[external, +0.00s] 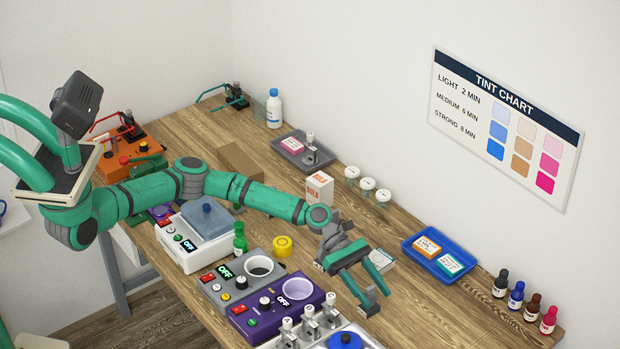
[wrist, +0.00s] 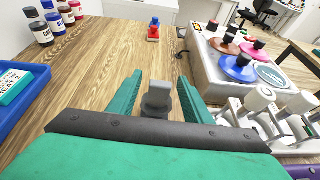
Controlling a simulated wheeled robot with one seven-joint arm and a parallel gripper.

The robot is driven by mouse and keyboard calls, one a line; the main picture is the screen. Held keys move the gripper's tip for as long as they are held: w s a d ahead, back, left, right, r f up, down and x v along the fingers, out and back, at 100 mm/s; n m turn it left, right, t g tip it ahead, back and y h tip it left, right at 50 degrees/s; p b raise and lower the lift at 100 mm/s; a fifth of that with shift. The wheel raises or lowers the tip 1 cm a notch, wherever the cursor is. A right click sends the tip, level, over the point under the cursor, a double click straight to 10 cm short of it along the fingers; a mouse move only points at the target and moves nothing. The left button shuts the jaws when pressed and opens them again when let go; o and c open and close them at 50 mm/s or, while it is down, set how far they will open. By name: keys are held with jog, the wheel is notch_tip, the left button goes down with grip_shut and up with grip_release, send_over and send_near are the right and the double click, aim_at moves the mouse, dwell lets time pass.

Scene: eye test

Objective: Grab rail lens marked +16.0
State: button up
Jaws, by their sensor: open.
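My gripper (external: 366,278) is open, with its two green fingers over the wood table, right of the middle. In the wrist view the fingers (wrist: 160,84) stand apart; a grey piece shows between them, and I cannot tell whether it belongs to the gripper. Several silver pieces with white round tops (external: 309,318) stand in a row at the front, below and left of my gripper. They also show at the right of the wrist view (wrist: 262,100), outside the fingers. I cannot read any marking on them, so I cannot tell which is the +16.0 lens.
A blue tray (external: 408,246) with two small boxes lies right of my gripper. Several small bottles (external: 517,295) stand at the right. A purple device (external: 262,322) is at the front left. Three white-topped pieces (external: 367,184) stand along the wall side.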

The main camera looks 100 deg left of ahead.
jog(key=shift+x, duration=1.55)
jog(key=shift+f, duration=0.1)
jog(key=c, duration=0.8)
